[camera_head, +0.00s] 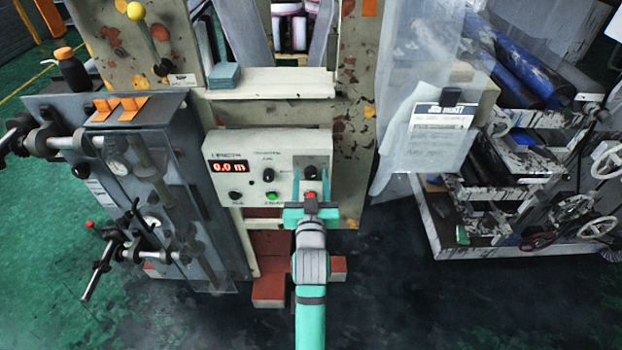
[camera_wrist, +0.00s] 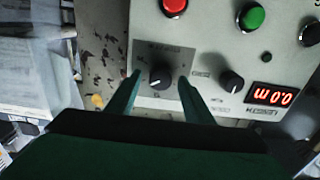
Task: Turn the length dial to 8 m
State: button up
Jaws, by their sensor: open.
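The control box (camera_head: 222,146) has a red display (camera_head: 228,167) reading 0.0 m; the display shows upside down in the wrist view (camera_wrist: 272,95). A black dial (camera_head: 311,172) sits on a grey square plate at the panel's right; it also shows in the wrist view (camera_wrist: 160,75). A second black knob (camera_head: 268,175) is nearer the display, also in the wrist view (camera_wrist: 232,82). The small labels are unreadable, so I cannot tell which is the length dial. My gripper (camera_head: 311,182) is open, its fingers on either side of the plate's dial, with visible gaps.
A cream ledge (camera_head: 270,84) runs above the box. A grey cabinet with levers (camera_head: 130,150) stands left. Hanging plastic sheeting (camera_head: 395,140) is at right.

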jog(key=c, duration=1)
jog(key=n, duration=0.4)
jog(key=shift+n, duration=0.4)
jog(key=n, duration=0.5)
jog(key=shift+a+f, duration=0.1)
jog(key=shift+f, duration=0.05)
jog(key=n, duration=0.7)
jog(key=shift+f+n, duration=0.1)
jog(key=shift+n, duration=0.3)
jog(key=n, duration=0.6)
jog(key=shift+f, duration=0.15)
